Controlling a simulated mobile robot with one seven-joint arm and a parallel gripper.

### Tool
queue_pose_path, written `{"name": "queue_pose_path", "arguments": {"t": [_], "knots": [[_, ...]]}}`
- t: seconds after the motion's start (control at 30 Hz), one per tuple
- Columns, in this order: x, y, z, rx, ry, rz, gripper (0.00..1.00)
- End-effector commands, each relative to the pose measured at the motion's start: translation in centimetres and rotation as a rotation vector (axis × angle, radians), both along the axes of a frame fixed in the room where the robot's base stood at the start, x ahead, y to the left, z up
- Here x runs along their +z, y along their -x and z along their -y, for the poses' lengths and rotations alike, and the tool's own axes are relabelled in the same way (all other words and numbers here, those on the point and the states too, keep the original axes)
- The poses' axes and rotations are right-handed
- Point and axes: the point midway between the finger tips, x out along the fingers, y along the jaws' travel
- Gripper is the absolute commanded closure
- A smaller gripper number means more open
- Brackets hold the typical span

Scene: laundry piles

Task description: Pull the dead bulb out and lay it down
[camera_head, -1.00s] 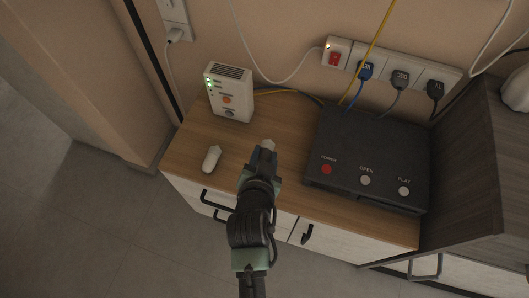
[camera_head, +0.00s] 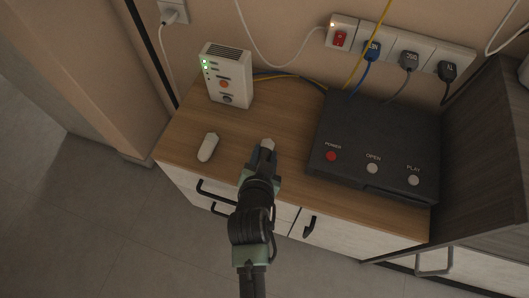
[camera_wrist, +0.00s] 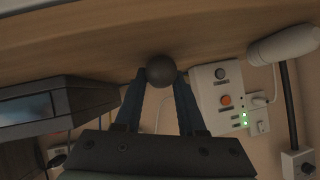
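My gripper (camera_head: 264,158) is above the wooden cabinet top, between a white capsule-shaped object and the black box. Its fingers are closed around a grey, round-ended object, which looks like the bulb (camera_wrist: 160,70). In the head view its pale tip (camera_head: 268,144) sticks out past the fingers; the rest is hidden. The white capsule-shaped object (camera_head: 208,147), perhaps another bulb, lies on the cabinet top to the left of my gripper. It also shows in the wrist view (camera_wrist: 285,45). No lamp or socket for a bulb is clearly seen.
The wooden cabinet top (camera_head: 180,135) has bare room around the white object. A white router (camera_head: 227,75) stands at the back left. A black box (camera_head: 375,150) with buttons fills the right. A power strip (camera_head: 397,45) with plugs and cables is on the wall.

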Motion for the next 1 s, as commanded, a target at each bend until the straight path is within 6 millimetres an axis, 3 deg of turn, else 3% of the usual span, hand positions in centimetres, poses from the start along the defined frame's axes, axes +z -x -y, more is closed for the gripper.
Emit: {"name": "queue_pose_path", "arguments": {"t": [0.03, 0.2, 0.57, 1.0], "knots": [[0.0, 0.0, 0.0, 0.0, 0.0, 0.001, 0.52], [0.0, 0.0, 0.0, 0.0, 0.0, 0.0, 0.26], [0.4, 0.5, -0.1, 0.0, 0.0, 0.0, 0.26], [4.8, 7.5, -0.9, -0.001, -0.001, -0.002, 0.26]]}}
